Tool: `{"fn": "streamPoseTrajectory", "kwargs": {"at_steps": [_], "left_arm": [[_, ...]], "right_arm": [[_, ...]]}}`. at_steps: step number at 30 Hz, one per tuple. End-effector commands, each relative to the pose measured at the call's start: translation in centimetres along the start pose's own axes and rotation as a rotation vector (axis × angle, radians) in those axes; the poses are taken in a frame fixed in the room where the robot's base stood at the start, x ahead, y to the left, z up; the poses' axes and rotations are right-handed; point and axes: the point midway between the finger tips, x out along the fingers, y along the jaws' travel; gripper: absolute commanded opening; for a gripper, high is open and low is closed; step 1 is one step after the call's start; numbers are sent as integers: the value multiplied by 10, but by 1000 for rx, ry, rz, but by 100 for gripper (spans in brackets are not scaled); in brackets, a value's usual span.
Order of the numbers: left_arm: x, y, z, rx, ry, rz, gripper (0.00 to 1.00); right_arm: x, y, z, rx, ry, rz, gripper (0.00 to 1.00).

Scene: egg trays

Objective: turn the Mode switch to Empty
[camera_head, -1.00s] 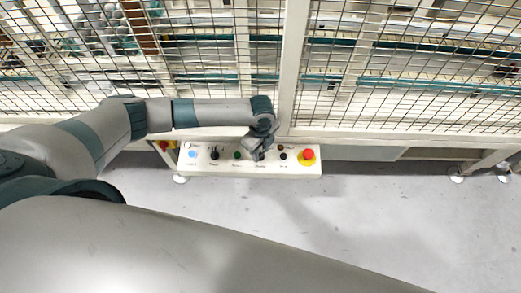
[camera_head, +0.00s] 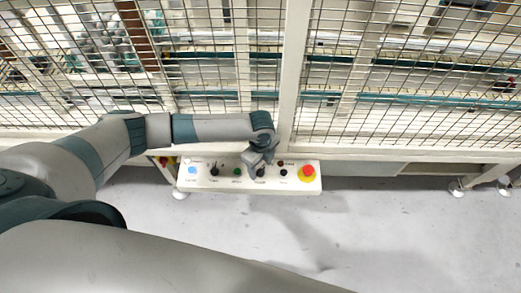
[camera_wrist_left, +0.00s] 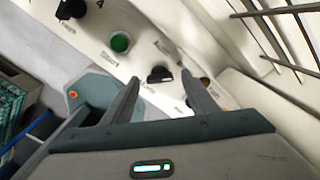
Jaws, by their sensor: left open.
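A white control panel (camera_head: 215,184) carries a row of buttons and switches below the fence. A black rotary switch (camera_wrist_left: 158,75) sits right of a green button (camera_wrist_left: 120,42) in the left wrist view. My left gripper (camera_wrist_left: 160,80) is open, with one finger on each side of this switch; I cannot tell whether they touch it. In the head view my left gripper (camera_head: 260,163) hangs over the panel and partly covers this switch. The labels are too small to read, so which switch is Mode is unclear. My right gripper is not in view.
The panel also has a light blue button (camera_head: 192,170), another black switch (camera_head: 214,171), a black button (camera_head: 283,172) and a red stop button (camera_head: 307,170) on yellow. A wire mesh fence (camera_head: 400,80) stands behind. The grey floor (camera_head: 400,230) in front is clear.

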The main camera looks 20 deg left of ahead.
Motion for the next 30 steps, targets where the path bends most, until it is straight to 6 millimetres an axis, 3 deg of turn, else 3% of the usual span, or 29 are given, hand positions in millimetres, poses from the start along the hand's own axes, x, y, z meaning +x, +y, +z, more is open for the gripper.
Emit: {"fn": "streamPoseTrajectory", "kwargs": {"at_steps": [8,24,30], "left_arm": [[-34,-1,0,2,-1,-3,53],[-139,-1,0,2,-1,-4,53],[-162,0,0,2,-1,-2,53]], "right_arm": [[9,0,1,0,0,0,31],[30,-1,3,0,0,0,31],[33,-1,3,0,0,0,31]]}}
